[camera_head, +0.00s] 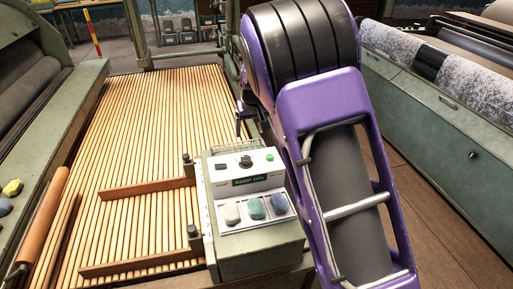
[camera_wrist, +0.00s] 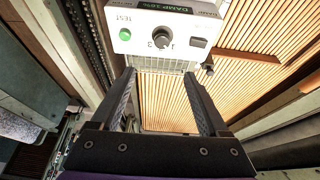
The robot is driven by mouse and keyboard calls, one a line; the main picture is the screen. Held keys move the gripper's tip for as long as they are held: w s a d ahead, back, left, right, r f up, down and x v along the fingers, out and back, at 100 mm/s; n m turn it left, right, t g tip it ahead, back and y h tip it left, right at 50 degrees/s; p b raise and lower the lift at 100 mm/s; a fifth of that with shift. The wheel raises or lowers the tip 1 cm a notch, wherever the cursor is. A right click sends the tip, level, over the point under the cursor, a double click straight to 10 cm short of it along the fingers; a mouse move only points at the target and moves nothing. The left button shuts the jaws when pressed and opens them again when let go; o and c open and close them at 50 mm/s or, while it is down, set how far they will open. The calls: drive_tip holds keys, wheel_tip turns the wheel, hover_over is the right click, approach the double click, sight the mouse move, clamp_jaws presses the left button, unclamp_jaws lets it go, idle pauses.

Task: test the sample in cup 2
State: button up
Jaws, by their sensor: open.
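The grey damp tester (camera_head: 262,238) stands right of centre in the head view. Its sloped face has a display (camera_head: 248,181) reading DAMP with a percentage, a dark selector knob (camera_head: 246,161) and a green button (camera_head: 270,157). Three cups hold a pale sample (camera_head: 232,213), a teal sample (camera_head: 256,208) and a blue sample (camera_head: 279,203); I cannot read cup numbers. In the wrist view, the knob (camera_wrist: 162,39), with digits around it, and the green TEST button (camera_wrist: 125,34) lie just beyond my gripper (camera_wrist: 158,75). My gripper is open and empty, apart from the panel.
A wooden slatted apron (camera_head: 140,130) spreads left of the tester, with wooden rails (camera_head: 148,188) beside it. Green machine frames line both sides. A yellow lump (camera_head: 13,187) and a blue lump (camera_head: 5,207) lie on the left frame. Brown floor shows at right.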

sight(246, 158)
drive_tip(key=x, duration=1.7)
drive_tip(key=shift+s+a+f+b, duration=0.15)
drive_tip(key=shift+a+f+b, duration=0.05)
drive_tip(key=shift+f+b, duration=0.2)
clamp_jaws()
